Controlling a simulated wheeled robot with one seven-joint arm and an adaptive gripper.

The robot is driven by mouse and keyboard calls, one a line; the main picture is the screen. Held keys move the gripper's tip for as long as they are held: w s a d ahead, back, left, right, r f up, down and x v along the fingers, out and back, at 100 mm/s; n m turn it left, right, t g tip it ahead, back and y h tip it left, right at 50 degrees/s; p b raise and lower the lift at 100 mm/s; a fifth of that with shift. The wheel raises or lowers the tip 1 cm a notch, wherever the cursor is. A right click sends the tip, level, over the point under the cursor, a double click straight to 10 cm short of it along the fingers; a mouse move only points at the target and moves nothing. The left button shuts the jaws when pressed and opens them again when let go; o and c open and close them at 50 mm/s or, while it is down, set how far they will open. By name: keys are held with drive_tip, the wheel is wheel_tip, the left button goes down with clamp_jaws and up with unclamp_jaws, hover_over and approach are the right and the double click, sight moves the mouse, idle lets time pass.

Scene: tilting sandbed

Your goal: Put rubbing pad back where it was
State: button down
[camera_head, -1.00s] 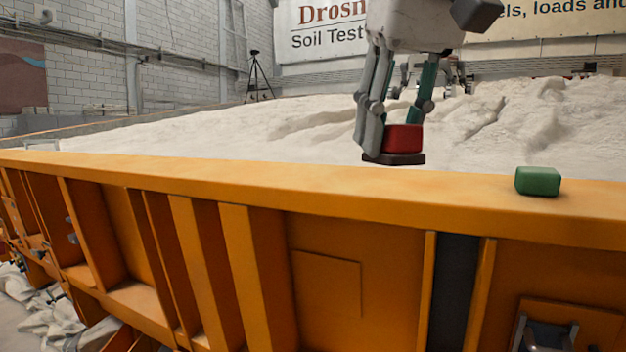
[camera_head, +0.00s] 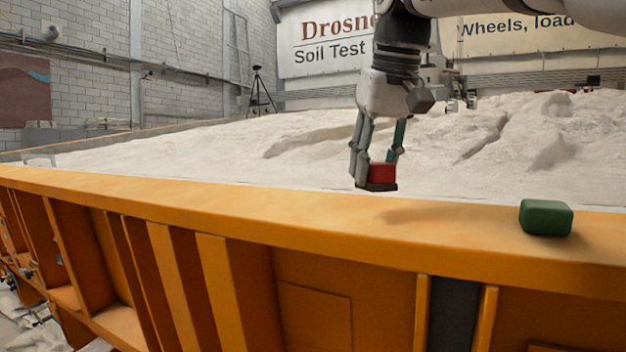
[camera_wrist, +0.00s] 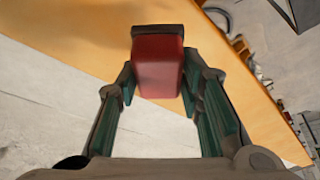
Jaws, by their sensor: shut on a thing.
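The rubbing pad is a red block (camera_head: 382,174) with a dark base. My gripper (camera_head: 374,176) is shut on it and holds it upright, dark face down, near the orange rim (camera_head: 250,204) of the sandbed. In the wrist view the red pad (camera_wrist: 158,66) sits between my gripper's fingertips (camera_wrist: 157,78), with the orange rim (camera_wrist: 85,35) beneath and behind it. A soft shadow lies on the rim to the right of the pad, and the pad looks raised above the rim. The exact gap is hard to tell.
A green block (camera_head: 546,217) stands on the rim to the right of my gripper. Pale sand (camera_head: 250,155) fills the bed behind the rim. The rim's top is bare to the left of the green block. A tripod (camera_head: 261,92) stands far back.

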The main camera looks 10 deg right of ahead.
drive_tip(key=w, duration=0.2)
drive_tip(key=w+d, duration=0.1)
drive_tip(key=w, duration=0.1)
drive_tip(key=shift+w+f+p, duration=0.15)
drive_tip(key=shift+f+p, duration=0.05)
drive_tip(key=shift+p, duration=0.1)
drive_tip(key=shift+f+p, duration=0.6)
drive_tip(key=shift+f, duration=1.2)
drive_tip(key=shift+f, duration=0.1)
drive_tip(key=c, duration=1.1)
unclamp_jaws()
drive_tip(key=shift+o, duration=0.2)
drive_tip(key=shift+r, duration=0.3)
drive_tip(key=b+v, duration=0.1)
drive_tip(key=v, duration=1)
drive_tip(key=shift+r, duration=0.3)
